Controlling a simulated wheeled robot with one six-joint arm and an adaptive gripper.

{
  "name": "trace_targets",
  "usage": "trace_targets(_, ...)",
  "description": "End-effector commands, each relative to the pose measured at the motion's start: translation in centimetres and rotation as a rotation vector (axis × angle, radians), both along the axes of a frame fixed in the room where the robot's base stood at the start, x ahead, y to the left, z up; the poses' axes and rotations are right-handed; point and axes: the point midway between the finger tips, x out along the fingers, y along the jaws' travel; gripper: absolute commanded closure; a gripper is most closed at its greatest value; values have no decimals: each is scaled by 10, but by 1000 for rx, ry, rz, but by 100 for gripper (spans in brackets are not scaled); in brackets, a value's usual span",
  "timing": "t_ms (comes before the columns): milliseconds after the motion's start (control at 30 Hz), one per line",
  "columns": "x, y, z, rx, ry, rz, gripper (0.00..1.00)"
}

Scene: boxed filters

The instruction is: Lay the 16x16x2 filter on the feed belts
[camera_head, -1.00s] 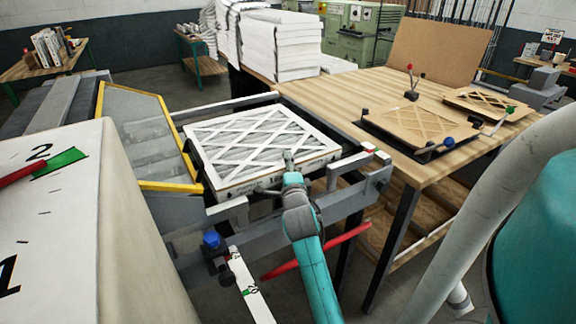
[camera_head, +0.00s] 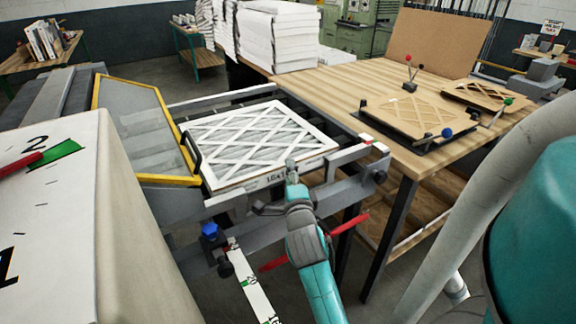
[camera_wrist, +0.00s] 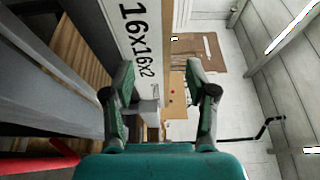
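The white-framed filter (camera_head: 262,140), with a lattice face, lies flat across the feed belts' frame (camera_head: 345,158) in the head view. Its near side carries a dark printed label, partly hidden by my gripper. In the wrist view the filter's white side (camera_wrist: 135,40) reads "16x16x2". My gripper (camera_head: 291,165) is just in front of the filter's near edge. In the wrist view its two fingers (camera_wrist: 161,78) stand apart with nothing held between them. The filter's edge shows beyond the left finger. The belts under the filter are mostly hidden.
A yellow-edged clear guard (camera_head: 150,130) stands left of the filter. A blue knob (camera_head: 210,231) and a ruled white bar (camera_head: 252,285) are below. A wooden table (camera_head: 345,85) with cardboard lattice pieces (camera_head: 415,112) is at the right. White stacks (camera_head: 278,40) stand behind.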

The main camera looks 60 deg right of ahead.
Motion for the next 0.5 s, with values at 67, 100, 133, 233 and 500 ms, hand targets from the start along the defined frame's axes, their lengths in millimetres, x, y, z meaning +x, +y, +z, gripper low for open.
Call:
trace_targets(67,-6,9,-1,1,0,2,43)
trace_targets(100,-8,13,-1,1,0,2,43)
trace_targets(133,-10,15,-1,1,1,2,43)
trace_targets(233,-14,20,0,0,0,1,43)
trace_targets(500,-16,22,0,0,-1,0,43)
